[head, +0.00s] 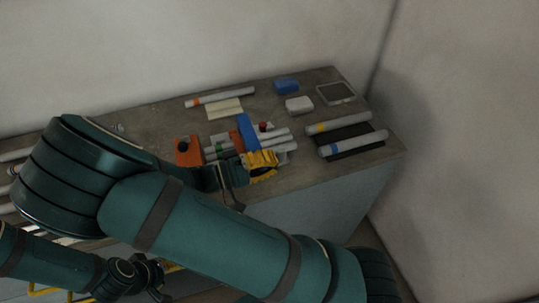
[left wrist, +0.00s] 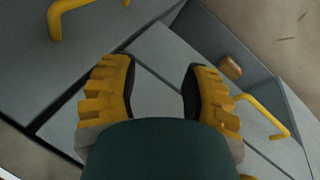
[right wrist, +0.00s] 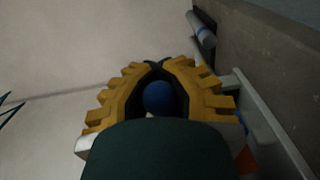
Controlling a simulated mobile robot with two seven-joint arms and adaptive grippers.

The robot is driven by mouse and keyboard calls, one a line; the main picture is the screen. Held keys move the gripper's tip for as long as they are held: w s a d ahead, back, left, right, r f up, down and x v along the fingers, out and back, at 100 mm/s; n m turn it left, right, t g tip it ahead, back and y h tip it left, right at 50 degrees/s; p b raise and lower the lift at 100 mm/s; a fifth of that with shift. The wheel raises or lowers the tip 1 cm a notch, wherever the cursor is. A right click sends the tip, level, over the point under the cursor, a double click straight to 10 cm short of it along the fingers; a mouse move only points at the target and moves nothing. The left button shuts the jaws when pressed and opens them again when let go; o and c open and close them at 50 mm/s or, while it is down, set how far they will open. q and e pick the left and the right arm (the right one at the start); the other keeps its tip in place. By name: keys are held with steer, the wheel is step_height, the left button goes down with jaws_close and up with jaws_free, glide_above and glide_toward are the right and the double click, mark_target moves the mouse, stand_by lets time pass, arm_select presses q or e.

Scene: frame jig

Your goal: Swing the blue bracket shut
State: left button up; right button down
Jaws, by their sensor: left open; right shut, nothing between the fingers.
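The blue bracket (head: 247,132) stands raised and tilted over the frame jig on the bench, beside an upright orange part (head: 236,140). White tubes (head: 276,134) lie in the jig behind and right of it. My right gripper (head: 262,162) is shut at the bracket's near end and hides part of the jig. In the right wrist view its fingers (right wrist: 157,66) curve around a rounded blue end (right wrist: 158,97); I cannot tell whether they touch it. My left gripper (left wrist: 160,70) is open and empty, low in front of grey drawers.
An orange block (head: 188,151) stands left of the jig. Banded tubes (head: 352,144) rest on a dark rack at right. A blue block (head: 286,86), a white block (head: 299,105) and a tablet (head: 337,93) lie behind. Yellow drawer handles (left wrist: 262,117) are near my left gripper.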

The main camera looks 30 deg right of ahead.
steer(key=shift+a+f, duration=0.1)
steer(key=shift+f, duration=0.2)
steer(key=c, duration=0.8)
jaws_free()
steer(key=shift+o, duration=0.3)
steer(key=shift+r, duration=0.1)
steer(key=v, duration=1.2)
steer(key=shift+s, duration=0.15)
